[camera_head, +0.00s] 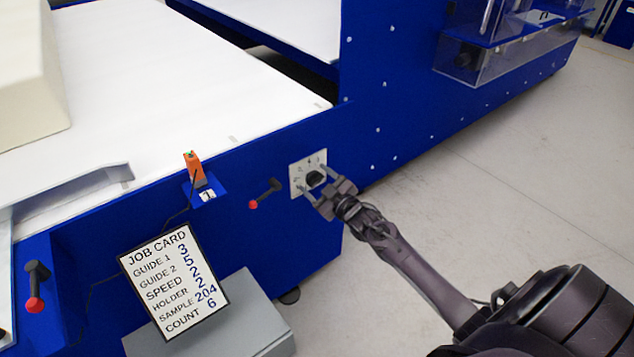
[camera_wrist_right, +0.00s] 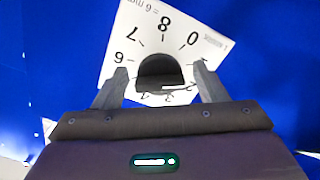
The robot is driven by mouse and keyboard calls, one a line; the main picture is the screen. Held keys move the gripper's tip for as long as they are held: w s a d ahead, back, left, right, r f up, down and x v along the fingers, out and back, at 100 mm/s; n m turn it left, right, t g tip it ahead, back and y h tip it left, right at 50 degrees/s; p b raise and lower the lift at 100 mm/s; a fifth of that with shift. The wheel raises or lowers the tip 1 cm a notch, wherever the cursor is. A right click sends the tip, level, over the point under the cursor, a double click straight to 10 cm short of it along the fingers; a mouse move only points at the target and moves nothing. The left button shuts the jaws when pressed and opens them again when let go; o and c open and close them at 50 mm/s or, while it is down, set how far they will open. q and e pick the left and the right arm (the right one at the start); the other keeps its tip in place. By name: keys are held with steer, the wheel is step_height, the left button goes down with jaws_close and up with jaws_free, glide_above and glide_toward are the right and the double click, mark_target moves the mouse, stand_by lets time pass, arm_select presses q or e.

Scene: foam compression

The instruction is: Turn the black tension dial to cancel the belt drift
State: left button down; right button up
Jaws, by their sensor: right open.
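The black tension dial (camera_head: 315,178) sits on a white numbered plate (camera_head: 297,172) on the blue side of the machine. In the right wrist view the dial (camera_wrist_right: 160,72) lies between the two fingers, with numbers printed around it on the plate (camera_wrist_right: 135,28). My right gripper (camera_head: 315,186) is at the dial with its fingers open on either side of it; it also shows in the right wrist view (camera_wrist_right: 158,85). Small gaps seem to show between fingers and dial. The lower part of the plate is partly hidden. My left gripper is not in view. The white belt (camera_head: 190,70) runs on top.
A red-tipped black lever (camera_head: 265,193) is left of the dial, another (camera_head: 36,285) at lower left. An orange device (camera_head: 193,168) sits on the machine's edge. A job card (camera_head: 174,281) leans by a grey box (camera_head: 250,310). Floor at right is clear.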

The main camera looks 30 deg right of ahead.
steer(key=shift+c, duration=0.4)
steer(key=c, duration=0.9)
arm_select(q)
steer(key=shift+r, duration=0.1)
